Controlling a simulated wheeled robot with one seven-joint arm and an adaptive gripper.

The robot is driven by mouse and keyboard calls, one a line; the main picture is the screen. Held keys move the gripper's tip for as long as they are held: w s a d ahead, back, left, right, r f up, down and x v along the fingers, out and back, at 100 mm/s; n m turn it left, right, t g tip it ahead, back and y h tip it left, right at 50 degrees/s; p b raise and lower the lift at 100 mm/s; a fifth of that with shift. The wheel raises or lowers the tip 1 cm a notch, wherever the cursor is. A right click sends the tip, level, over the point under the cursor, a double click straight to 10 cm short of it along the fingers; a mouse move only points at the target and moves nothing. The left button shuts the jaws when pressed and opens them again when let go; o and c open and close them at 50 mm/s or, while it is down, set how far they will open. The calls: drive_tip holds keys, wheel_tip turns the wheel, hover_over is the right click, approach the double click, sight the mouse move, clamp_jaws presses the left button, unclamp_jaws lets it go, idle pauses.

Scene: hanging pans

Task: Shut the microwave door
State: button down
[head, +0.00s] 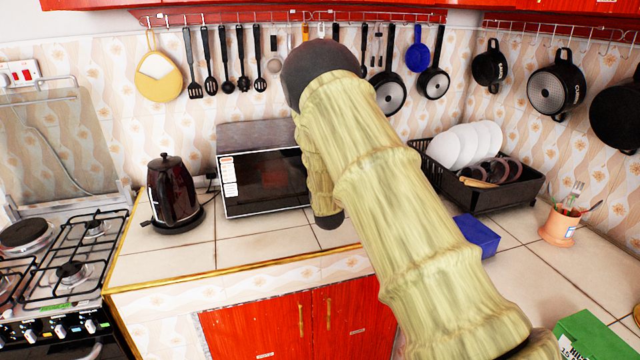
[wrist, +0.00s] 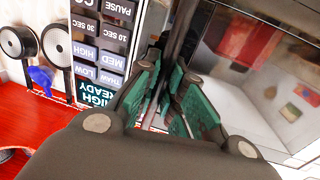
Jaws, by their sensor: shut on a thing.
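The microwave (head: 262,135) stands on the counter against the back wall. Its door (head: 265,180) has a dark glass pane and lies close against the body; I cannot tell whether a gap is left. My arm hides the right side of the microwave in the head view. In the wrist view the button panel (wrist: 98,45) is on the left and the reflective door (wrist: 265,80) on the right. My gripper (wrist: 165,110) is shut on the dark door handle (wrist: 178,40) between them. The gripper is hidden behind my arm in the head view.
A dark kettle (head: 173,192) stands left of the microwave, beside the gas stove (head: 65,265). A black dish rack (head: 495,195) with plates, a blue box (head: 477,234) and a utensil pot (head: 560,226) are to the right. Counter in front of the microwave is clear.

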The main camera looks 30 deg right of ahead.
drive_tip(key=shift+w+d+r, duration=0.1)
drive_tip(key=shift+w+r, duration=0.05)
drive_tip(key=shift+r, duration=0.1)
drive_tip(key=c, duration=1.5)
unclamp_jaws()
drive_tip(key=shift+w+d+f, duration=0.1)
drive_tip(key=shift+f, duration=0.05)
drive_tip(key=shift+f, duration=0.1)
drive_tip(key=shift+s+a, duration=0.2)
drive_tip(key=shift+s, duration=0.05)
drive_tip(key=v, duration=1.1)
drive_tip(key=shift+s, duration=0.3)
